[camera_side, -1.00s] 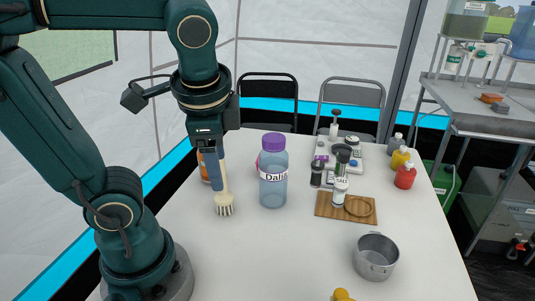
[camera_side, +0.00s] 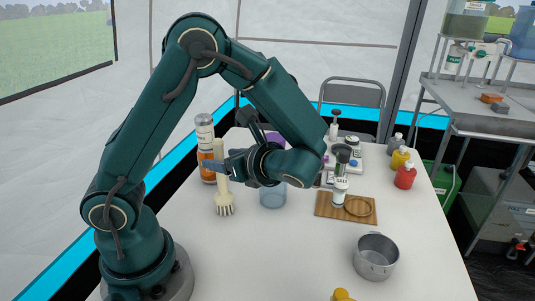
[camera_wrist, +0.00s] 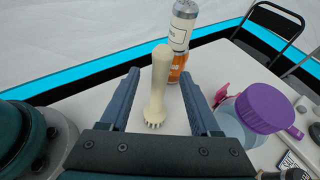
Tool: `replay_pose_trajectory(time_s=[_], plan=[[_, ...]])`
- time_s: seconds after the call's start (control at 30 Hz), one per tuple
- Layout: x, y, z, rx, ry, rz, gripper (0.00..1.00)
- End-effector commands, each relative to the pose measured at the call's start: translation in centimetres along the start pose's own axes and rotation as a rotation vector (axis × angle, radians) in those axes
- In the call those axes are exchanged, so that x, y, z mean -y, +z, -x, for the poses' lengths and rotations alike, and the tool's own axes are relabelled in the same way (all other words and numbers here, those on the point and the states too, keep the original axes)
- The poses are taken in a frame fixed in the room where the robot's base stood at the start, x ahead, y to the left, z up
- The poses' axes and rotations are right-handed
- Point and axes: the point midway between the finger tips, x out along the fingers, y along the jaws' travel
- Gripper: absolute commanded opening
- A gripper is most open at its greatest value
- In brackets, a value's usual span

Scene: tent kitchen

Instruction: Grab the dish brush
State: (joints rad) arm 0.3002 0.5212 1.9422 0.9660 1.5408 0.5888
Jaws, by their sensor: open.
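The dish brush (camera_side: 224,206) is cream coloured and stands upright on the white table, bristles down and handle up. In the wrist view the brush (camera_wrist: 156,88) shows between the two jaw fingers, with space on both sides. My gripper (camera_wrist: 162,76) is open and empty. In the side view my gripper (camera_side: 215,167) lies roughly level, pointing left at the handle, and a finger overlaps part of the handle. I cannot tell whether a finger touches it.
An orange-and-white bottle (camera_side: 206,150) stands behind the brush. A blue bottle with a purple lid (camera_wrist: 262,108) stands to the right, close to the right finger. A wooden board (camera_side: 330,211) and a metal pot (camera_side: 376,257) are further right.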

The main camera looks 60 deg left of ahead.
Motion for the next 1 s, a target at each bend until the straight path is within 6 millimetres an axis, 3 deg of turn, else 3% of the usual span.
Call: replay_pose_trajectory(time_s=[0.1,0.23,0.63,0.97,1.0], plan=[[0.0,-1.7,-0.7,0.001,0.001,-0.003,0.63],[0.0,-2.5,-1.2,-0.001,0.001,0.002,0.63],[-0.1,-2.5,-5.6,-0.002,0.003,0.003,0.63],[0.0,-2.5,-6.1,-0.003,0.0,0.004,0.63],[0.0,-2.5,-6.1,-0.003,0.0,0.004,0.56]])
